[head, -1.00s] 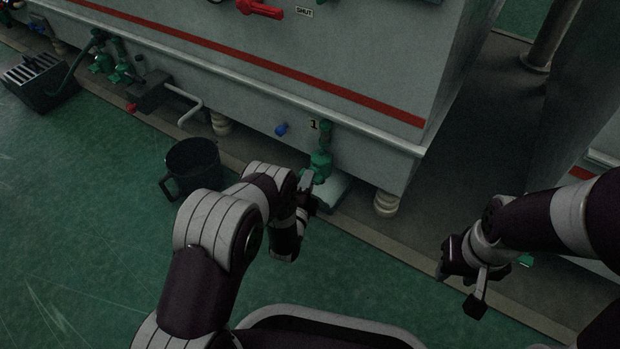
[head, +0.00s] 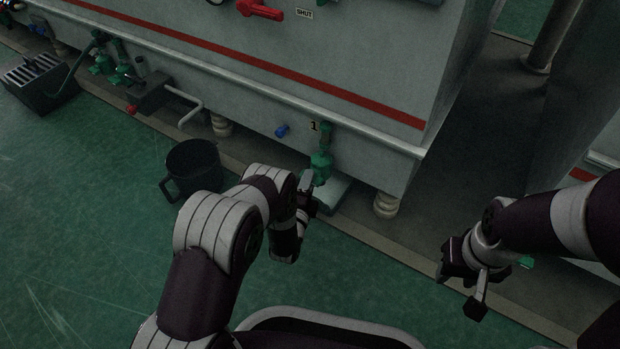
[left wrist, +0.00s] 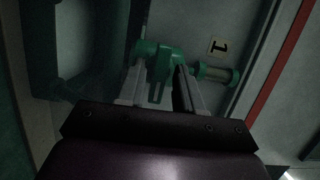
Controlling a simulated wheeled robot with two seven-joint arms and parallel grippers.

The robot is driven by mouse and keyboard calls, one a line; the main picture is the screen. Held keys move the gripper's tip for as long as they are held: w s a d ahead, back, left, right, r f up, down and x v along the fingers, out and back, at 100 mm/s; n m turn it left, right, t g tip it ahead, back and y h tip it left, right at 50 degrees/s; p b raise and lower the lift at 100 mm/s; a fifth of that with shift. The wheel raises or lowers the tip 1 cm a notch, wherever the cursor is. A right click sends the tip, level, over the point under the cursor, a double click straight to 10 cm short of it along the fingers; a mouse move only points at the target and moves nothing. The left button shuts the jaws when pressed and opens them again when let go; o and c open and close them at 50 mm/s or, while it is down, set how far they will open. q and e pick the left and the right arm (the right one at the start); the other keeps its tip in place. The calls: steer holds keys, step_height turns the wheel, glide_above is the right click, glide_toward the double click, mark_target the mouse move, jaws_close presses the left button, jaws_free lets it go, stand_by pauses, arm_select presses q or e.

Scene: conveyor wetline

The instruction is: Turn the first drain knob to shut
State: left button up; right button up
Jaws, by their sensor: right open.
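The first drain valve (head: 321,164) is green and hangs low on the front of the grey tank, under a label "1" (head: 314,126). In the left wrist view, its green body (left wrist: 160,56) with a downward tab (left wrist: 158,90) shows beyond and between my fingers, and the label (left wrist: 217,46) is to its right. My left gripper (head: 308,188) is at the valve's lower front. In the left wrist view its fingers (left wrist: 159,92) stand apart with gaps beside the tab; contact cannot be told. My right gripper (head: 473,283) is open and empty, away at the right.
A black bucket (head: 192,168) stands on the green floor left of my left arm. A blue knob (head: 282,130) and a red handle (head: 260,10) are on the tank. A pale plate (head: 334,196) lies below the valve. More green valves (head: 112,62) are at far left.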

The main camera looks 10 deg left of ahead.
stand_by(0.5)
arm_select(q)
steer(key=s+p, duration=0.3)
steer(key=s, duration=0.4)
steer(key=shift+a, duration=0.15)
stand_by(0.3)
